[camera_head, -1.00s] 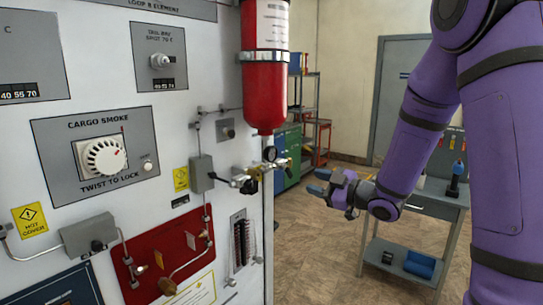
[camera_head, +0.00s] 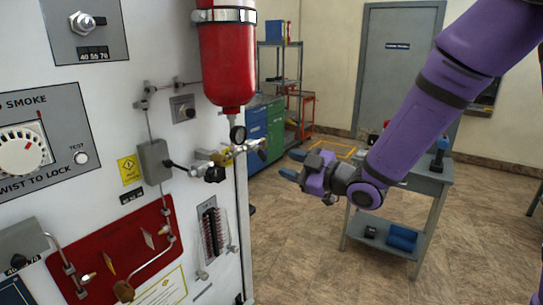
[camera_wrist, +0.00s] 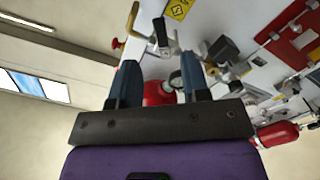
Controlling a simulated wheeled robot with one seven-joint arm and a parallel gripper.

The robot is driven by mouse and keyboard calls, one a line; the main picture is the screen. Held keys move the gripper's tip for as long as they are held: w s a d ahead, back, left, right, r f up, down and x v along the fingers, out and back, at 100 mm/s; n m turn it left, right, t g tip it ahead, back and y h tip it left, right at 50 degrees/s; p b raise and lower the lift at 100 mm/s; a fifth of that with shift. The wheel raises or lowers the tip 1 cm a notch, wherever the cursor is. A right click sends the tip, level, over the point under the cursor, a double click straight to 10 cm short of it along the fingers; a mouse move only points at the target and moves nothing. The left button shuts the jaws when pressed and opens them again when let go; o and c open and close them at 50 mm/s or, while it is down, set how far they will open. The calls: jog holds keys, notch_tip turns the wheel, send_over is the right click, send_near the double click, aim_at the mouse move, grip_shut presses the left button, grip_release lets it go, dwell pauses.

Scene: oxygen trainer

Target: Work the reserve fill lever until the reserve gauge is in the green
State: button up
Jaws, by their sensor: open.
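The small round gauge (camera_head: 237,133) sits under the red cylinder (camera_head: 226,60) on the white panel; its dial is too small to read. Beside it are a brass valve fitting (camera_head: 222,158) and a dark-tipped lever (camera_head: 257,146) pointing right, away from the panel. I cannot tell for certain which handle is the reserve fill lever. My gripper (camera_head: 290,165), with blue fingers, is just right of this lever, apart from it and empty. In the wrist view my gripper (camera_wrist: 160,78) is open, with metal fittings (camera_wrist: 163,42) beyond the fingers.
A grey box (camera_head: 154,161) with a dark-tipped rod is left of the valve. A scale with a red and dark column (camera_head: 212,232) is below. A grey cart (camera_head: 415,180) stands behind my arm. Open floor lies right of the panel.

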aim_at(264, 157)
jog(key=x, duration=0.8)
jog(key=shift+w+a, duration=0.2)
jog(key=shift+a, duration=0.1)
grip_shut()
